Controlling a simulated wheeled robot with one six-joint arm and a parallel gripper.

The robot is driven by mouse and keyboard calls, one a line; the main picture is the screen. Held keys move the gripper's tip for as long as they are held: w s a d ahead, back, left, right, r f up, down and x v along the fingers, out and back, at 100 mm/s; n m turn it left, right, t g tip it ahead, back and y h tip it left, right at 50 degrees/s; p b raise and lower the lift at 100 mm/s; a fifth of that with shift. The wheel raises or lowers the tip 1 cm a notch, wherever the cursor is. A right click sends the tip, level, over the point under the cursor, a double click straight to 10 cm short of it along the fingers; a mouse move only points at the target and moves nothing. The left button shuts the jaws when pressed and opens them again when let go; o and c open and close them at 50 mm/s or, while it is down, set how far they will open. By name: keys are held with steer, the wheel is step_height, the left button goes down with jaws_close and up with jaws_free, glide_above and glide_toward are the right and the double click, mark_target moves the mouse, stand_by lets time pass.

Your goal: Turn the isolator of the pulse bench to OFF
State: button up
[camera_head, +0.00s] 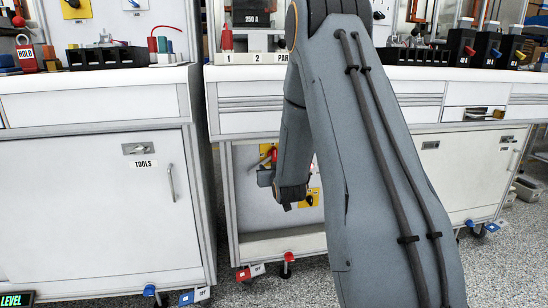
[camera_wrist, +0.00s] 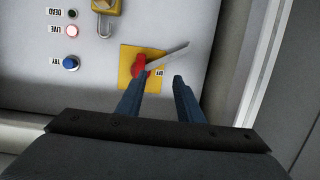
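The isolator is a yellow plate (camera_wrist: 128,74) with a red handle (camera_wrist: 140,66) and a pale grey bar (camera_wrist: 167,58) slanting up to the right. An OFF label stands sideways right of the handle. In the wrist view my gripper (camera_wrist: 160,80) has its two blue-grey fingers apart with nothing between them. The left fingertip is close to the red handle; I cannot tell whether they touch. The right fingertip is near the plate's right edge. In the head view a yellow plate with red (camera_head: 268,152) shows on the middle bench's front, partly hidden by my arm.
Wheel pedals (camera_head: 250,271) stick out below.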

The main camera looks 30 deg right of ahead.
mark_target(275, 156)
steer(key=w+d+b, duration=0.1)
steer(key=w+d, duration=0.1)
steer(key=w, duration=0.1)
steer(key=w+d+t, duration=0.1)
steer(key=w+d, duration=0.1)
steer(key=w, duration=0.1)
steer(key=w+d+r+t+h+b, duration=0.1)
steer(key=w+d, duration=0.1)
steer(key=w, duration=0.1)
steer(key=shift+d+b, duration=0.25)
steer(key=shift+b, duration=0.05)
jaws_close()
